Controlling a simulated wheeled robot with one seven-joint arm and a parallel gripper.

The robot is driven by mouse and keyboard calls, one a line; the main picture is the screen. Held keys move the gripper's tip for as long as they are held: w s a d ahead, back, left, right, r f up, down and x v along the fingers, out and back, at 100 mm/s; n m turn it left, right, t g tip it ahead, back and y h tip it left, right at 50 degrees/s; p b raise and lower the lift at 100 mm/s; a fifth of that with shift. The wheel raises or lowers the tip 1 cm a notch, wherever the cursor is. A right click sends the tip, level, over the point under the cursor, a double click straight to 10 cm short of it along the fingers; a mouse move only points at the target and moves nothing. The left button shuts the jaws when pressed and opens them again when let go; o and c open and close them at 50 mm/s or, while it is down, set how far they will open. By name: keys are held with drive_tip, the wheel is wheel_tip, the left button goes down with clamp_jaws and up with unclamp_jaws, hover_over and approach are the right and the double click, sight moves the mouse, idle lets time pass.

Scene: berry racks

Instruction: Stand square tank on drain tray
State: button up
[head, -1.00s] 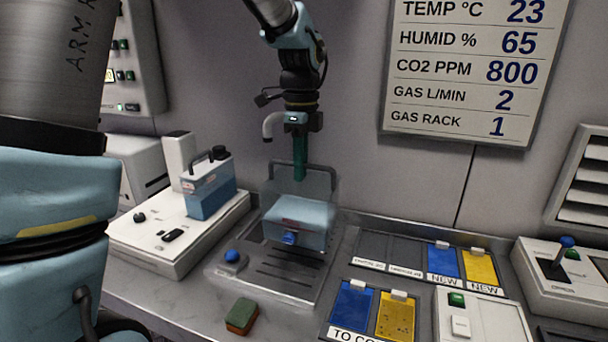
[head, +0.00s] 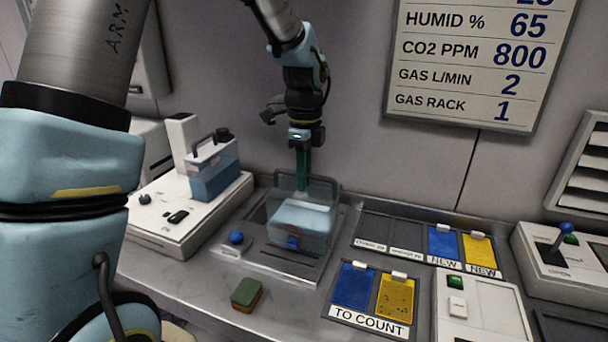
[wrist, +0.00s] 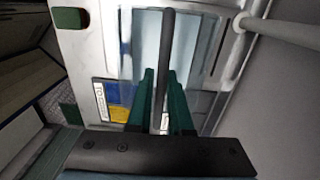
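The square tank (head: 318,225) is a clear box with pale blue liquid, a blue fitting low on its front and a dark top handle. It is upright over the grooved metal drain tray (head: 275,262); I cannot tell whether its base touches the tray. My gripper (head: 302,186) points down from above, its green fingers at the top of the tank. In the wrist view, the fingers (wrist: 160,78) stand close on both sides of the dark handle bar (wrist: 167,35). The gripper appears shut on the handle.
A blue-liquid tank with a handle (head: 213,178) stands on a white unit (head: 165,232) at left. A blue knob (head: 236,238) is by the tray's left edge. A green-and-brown sponge (head: 247,294) lies in front. Blue and yellow cards (head: 353,287) lie at right. The wall is close behind.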

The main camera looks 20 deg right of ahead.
drive_tip(key=o, duration=0.4)
drive_tip(key=shift+r, duration=0.1)
wheel_tip(320, 180, up, 12)
drive_tip(key=b, duration=0.2)
drive_tip(key=w+a+f+n, duration=0.1)
drive_tip(key=a+f+n, duration=0.3)
drive_tip(key=a+n, duration=0.4)
drive_tip(key=w+a+f+n, duration=0.1)
drive_tip(key=a+f+n, duration=0.45)
drive_tip(key=a, duration=0.55)
drive_tip(key=s+a+f+n, duration=0.1)
drive_tip(key=s+a+n, duration=0.1)
drive_tip(key=a+n, duration=0.1)
drive_tip(key=s+a+f+n+t, duration=0.1)
drive_tip(key=s+a+f+n, duration=0.1)
drive_tip(key=a+n, duration=0.2)
drive_tip(key=s+a+f+n, duration=0.1)
drive_tip(key=s+a+n, duration=0.1)
drive_tip(key=a+n, duration=0.2)
drive_tip(key=shift+a+f+n+t, duration=0.1)
drive_tip(key=shift+f+n+t, duration=0.05)
drive_tip(key=shift+n+t, duration=0.35)
